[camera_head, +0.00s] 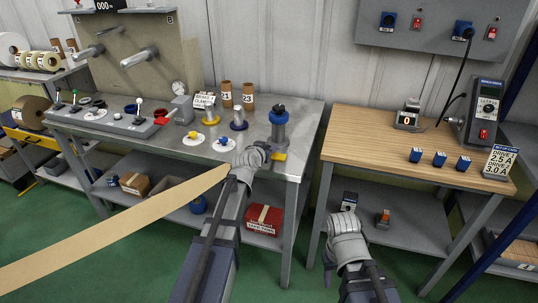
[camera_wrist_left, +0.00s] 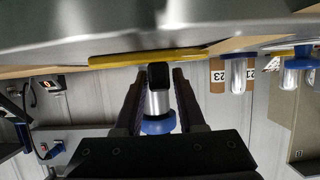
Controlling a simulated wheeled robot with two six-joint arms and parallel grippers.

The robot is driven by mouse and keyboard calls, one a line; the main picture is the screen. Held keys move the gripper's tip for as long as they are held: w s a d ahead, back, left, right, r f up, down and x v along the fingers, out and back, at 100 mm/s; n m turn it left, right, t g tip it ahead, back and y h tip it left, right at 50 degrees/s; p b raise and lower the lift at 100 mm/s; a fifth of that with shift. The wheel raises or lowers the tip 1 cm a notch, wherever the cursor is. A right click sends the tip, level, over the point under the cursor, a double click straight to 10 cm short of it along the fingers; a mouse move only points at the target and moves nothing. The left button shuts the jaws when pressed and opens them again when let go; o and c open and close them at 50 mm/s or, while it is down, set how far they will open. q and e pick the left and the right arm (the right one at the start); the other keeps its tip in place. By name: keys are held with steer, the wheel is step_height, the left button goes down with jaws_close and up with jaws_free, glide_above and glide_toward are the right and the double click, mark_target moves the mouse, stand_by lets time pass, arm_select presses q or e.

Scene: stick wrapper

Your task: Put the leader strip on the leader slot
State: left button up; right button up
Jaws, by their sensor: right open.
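The long tan leader strip (camera_head: 130,225) rises from the lower left in the head view and ends at my left gripper (camera_head: 262,150). Yellow also shows just right of the gripper in the head view. A metal post with a blue top (camera_head: 279,122) stands right behind it. I cannot make out the leader slot. My right gripper (camera_head: 343,222) is open and empty below the wooden table's front edge.
The grey metal bench (camera_head: 305,125) carries yellow and blue spindles (camera_head: 238,122), white discs, brown rolls (camera_head: 248,95) and a control panel. The wooden table (camera_head: 350,135) holds small blue blocks (camera_head: 440,158) and a sign (camera_head: 499,160). A red box (camera_head: 264,218) sits on the lower shelf.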

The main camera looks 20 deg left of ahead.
arm_select(q)
jaws_close()
steer(key=shift+r, duration=0.15)
stand_by(0.4)
step_height(320, 180, up, 13)
steer(key=p, duration=1.3)
steer(key=shift+f, duration=0.2)
